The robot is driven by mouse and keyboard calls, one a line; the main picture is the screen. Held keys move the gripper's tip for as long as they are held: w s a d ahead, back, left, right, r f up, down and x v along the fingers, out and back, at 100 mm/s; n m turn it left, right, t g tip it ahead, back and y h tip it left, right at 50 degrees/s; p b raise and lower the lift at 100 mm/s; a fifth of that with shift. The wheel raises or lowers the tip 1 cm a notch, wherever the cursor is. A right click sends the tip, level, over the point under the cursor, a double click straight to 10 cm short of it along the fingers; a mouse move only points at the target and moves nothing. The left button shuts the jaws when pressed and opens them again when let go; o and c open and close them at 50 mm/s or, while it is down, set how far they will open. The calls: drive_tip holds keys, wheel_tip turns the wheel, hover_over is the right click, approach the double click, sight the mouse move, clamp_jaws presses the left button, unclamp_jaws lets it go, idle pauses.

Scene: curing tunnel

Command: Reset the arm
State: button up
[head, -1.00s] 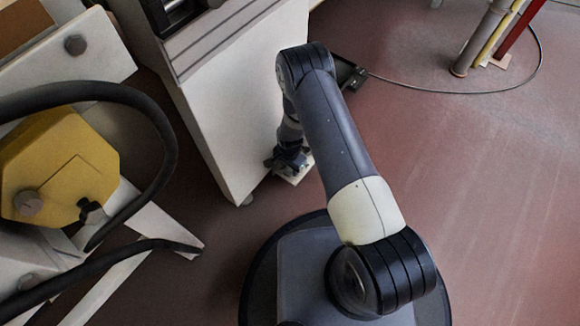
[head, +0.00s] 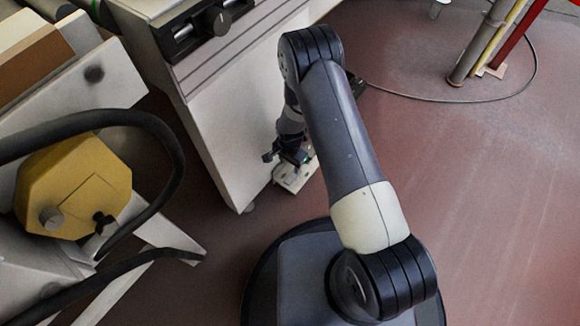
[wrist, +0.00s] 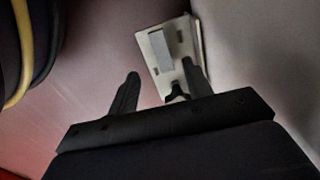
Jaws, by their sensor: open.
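My arm reaches up from my base and bends down at the elbow beside the white cabinet in the head view. My gripper (head: 290,155) hangs low by the cabinet's side, small and partly hidden by my own arm. In the wrist view my gripper (wrist: 160,82) shows two dark fingers spread apart with nothing between them. A pale flat box (wrist: 162,48) lies beyond the fingertips, by the foot of a pale wall. The box (head: 293,178) also shows below my gripper in the head view. I cannot tell the exact gap between them.
The white cabinet (head: 232,135) stands close to my gripper on the left. A yellow machine part (head: 75,185) with black hoses is at the far left. A dark cable (head: 440,100) runs over the floor to several posts (head: 480,45). The floor at right (head: 490,200) is clear.

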sight(290, 179)
drive_tip(key=shift+r, duration=0.45)
drive_tip(key=shift+f, duration=0.15)
wheel_tip(290, 179, down, 11)
drive_tip(key=b, duration=0.4)
drive_tip(key=shift+s+d+r+n+p, duration=0.1)
drive_tip(key=shift+r+n+p, duration=0.15)
drive_tip(key=shift+n+p, duration=0.15)
